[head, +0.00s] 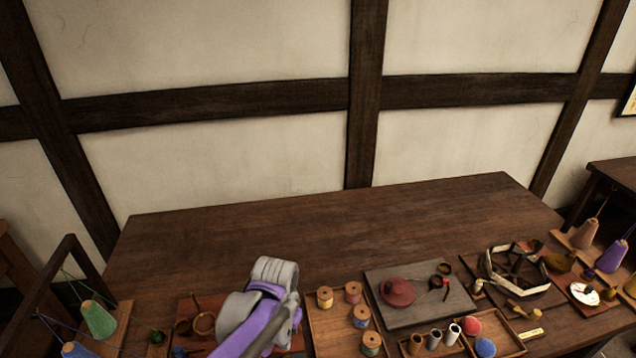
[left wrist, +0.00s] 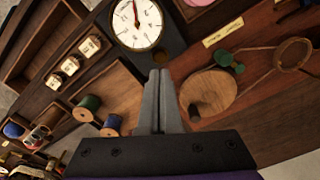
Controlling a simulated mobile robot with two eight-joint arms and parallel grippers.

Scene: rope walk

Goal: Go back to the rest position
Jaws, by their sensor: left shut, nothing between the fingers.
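My left gripper (left wrist: 160,76) is shut with nothing between its fingers in the left wrist view. Its fingertips appear over the bench, between a round white dial (left wrist: 137,23) and a round wooden disc (left wrist: 208,92). In the head view my grey and purple left arm reaches in at the bottom, left of centre, and its fingertips cannot be made out there. My right gripper shows in neither view.
A long dark bench (head: 300,230) has a clear back half.

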